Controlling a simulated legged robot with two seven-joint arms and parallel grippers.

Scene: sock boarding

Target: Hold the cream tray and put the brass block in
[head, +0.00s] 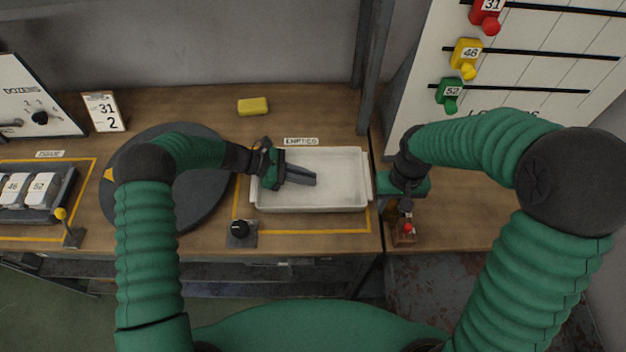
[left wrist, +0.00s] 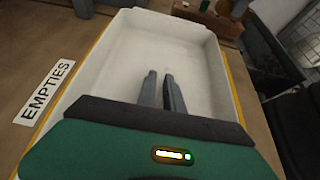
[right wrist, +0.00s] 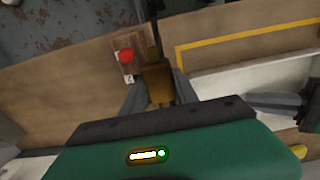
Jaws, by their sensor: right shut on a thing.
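The cream tray (head: 330,205) sits on the bench at the middle, a shallow open box with an empty floor; it fills much of the left wrist view (left wrist: 205,60). My left gripper (head: 314,179) reaches in over the tray's left side, its fingers close together with nothing between them, above the tray floor; I cannot tell if they touch it. My right gripper (right wrist: 158,90) is shut on the brass block (right wrist: 156,75), right of the tray, near a small wooden stand with a red knob (head: 407,229). In the head view the block is mostly hidden by the gripper.
A dark round turntable (head: 200,205) lies left of the tray. A yellow block (head: 253,106) lies behind. A white board (head: 530,60) with coloured tags rises at the back right. A yellow line borders the tray area.

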